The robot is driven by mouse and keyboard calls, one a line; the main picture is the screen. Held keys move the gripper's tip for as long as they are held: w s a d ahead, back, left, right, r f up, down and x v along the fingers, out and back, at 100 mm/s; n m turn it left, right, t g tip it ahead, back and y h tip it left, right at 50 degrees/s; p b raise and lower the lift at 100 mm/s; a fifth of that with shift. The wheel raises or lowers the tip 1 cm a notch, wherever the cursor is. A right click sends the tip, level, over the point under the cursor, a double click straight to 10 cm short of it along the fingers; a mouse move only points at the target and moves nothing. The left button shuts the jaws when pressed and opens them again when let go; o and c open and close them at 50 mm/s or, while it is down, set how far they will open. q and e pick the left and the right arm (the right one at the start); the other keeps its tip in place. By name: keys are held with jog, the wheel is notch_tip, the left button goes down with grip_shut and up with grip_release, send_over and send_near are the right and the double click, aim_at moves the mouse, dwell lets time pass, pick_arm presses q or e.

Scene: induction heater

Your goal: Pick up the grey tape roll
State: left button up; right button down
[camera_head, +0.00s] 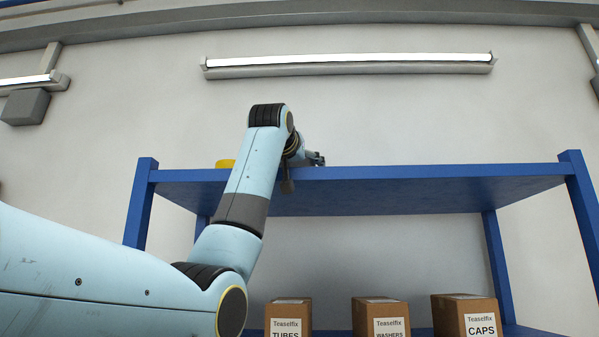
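My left arm comes in from the left and reaches up to the top of the blue shelf (420,172). My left gripper (317,158) is at the shelf's front edge, just above the top board, small and partly hidden behind my wrist. I cannot tell whether its fingers are open or shut, or whether anything is between them. I cannot make out a grey tape roll; the shelf top is seen from below, and my arm hides part of it. My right gripper is not in view.
A yellow object (225,163) shows on the shelf top, left of my forearm. Cardboard boxes labelled TUBES (288,315), WASHERS (380,313) and CAPS (465,312) stand on the lower shelf. The visible shelf edge right of my gripper looks clear.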

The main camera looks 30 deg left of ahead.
pick_arm(q)
jog(key=c, duration=0.9)
